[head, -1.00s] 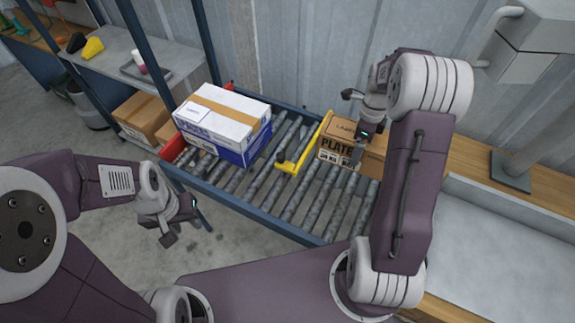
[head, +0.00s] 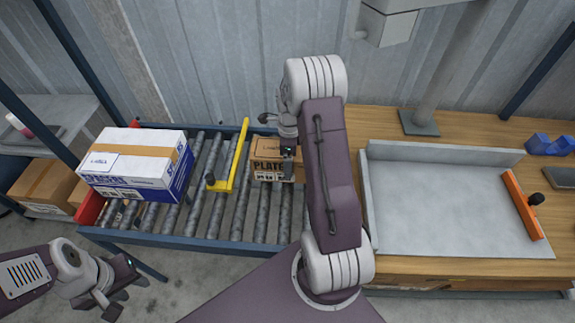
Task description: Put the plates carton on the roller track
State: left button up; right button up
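The plates carton (head: 266,168), brown with "PLATES" printed on its front, is at the right end of the roller track (head: 238,215), right of the yellow stop bar. It looks level and appears to rest on the rollers. My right gripper (head: 288,172) is at the carton's right part, its dark finger in front of the printed face. My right arm hides the rest of that side, so I cannot tell whether the fingers grip it. My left gripper (head: 118,291) is low at the left, open and empty, away from the track.
A white and blue carton (head: 140,160) stands on the track's left end. A yellow stop bar (head: 238,160) crosses the rollers. On the right, a wooden bench (head: 480,130) holds a grey tray (head: 440,220) with an orange bar (head: 522,205). Brown boxes (head: 45,185) sit at the left.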

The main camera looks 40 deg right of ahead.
notch_tip(320, 180, down, 3)
jog(key=shift+s, duration=0.1)
jog(key=shift+f, duration=0.3)
jog(key=o, duration=1.8)
jog(key=shift+f, duration=0.1)
notch_tip(320, 180, up, 12)
jog(key=shift+r+p, duration=0.15)
jog(key=shift+p, duration=0.25)
jog(key=s+a+n, duration=0.6)
jog(key=a+n, duration=0.3)
jog(key=n, duration=0.4)
jog(key=s+a+n+t, duration=0.1)
jog(key=s+a+n, duration=0.6)
jog(key=n, duration=0.5)
jog(key=shift+s+a+f+n, duration=0.2)
jog(key=shift+a+f+n, duration=0.2)
jog(key=shift+a, duration=0.45)
